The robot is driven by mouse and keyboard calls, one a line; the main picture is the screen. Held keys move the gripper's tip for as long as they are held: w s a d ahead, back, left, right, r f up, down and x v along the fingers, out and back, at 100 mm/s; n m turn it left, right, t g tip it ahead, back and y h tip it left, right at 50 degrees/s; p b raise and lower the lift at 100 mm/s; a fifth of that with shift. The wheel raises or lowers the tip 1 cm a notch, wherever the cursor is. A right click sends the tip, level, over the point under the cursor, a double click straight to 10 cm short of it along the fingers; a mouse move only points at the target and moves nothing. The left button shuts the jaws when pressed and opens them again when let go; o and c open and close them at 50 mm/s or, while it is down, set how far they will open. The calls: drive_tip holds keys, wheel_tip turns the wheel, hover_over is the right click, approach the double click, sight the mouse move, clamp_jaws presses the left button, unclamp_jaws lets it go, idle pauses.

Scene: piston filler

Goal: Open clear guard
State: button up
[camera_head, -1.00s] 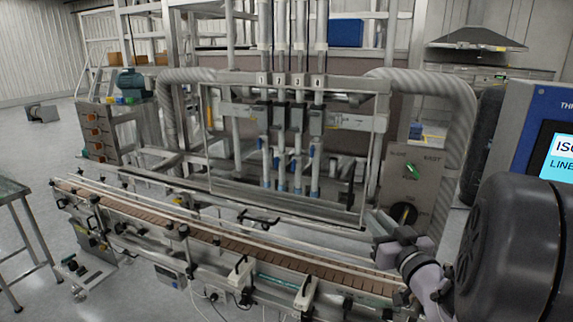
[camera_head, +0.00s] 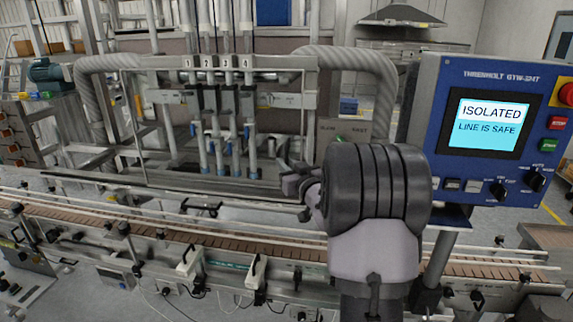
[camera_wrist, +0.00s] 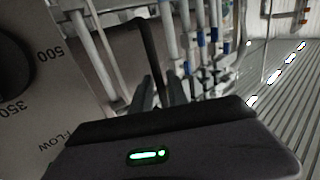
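The clear guard (camera_head: 142,135) is a see-through panel in a thin frame, standing in front of the filling nozzles, and it looks closed. Its transparent face is hard to make out. My gripper (camera_head: 285,175) is near the guard's lower right side in the head view, partly hidden by my wrist. In the wrist view my gripper (camera_wrist: 160,92) shows two dark fingers apart. A dark upright bar (camera_wrist: 150,50), apparently the guard's handle, lines up with the gap between them. I cannot tell whether they touch it.
A conveyor (camera_head: 110,218) with rails runs along the front below the guard. A control panel (camera_head: 490,120) on the right reads "ISOLATED, LINE IS SAFE". Ribbed hoses (camera_head: 375,80) arch at both sides. A plate with a black dial (camera_wrist: 12,80) is close by at left in the wrist view.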

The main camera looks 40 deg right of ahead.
clamp_jaws()
idle(1.4)
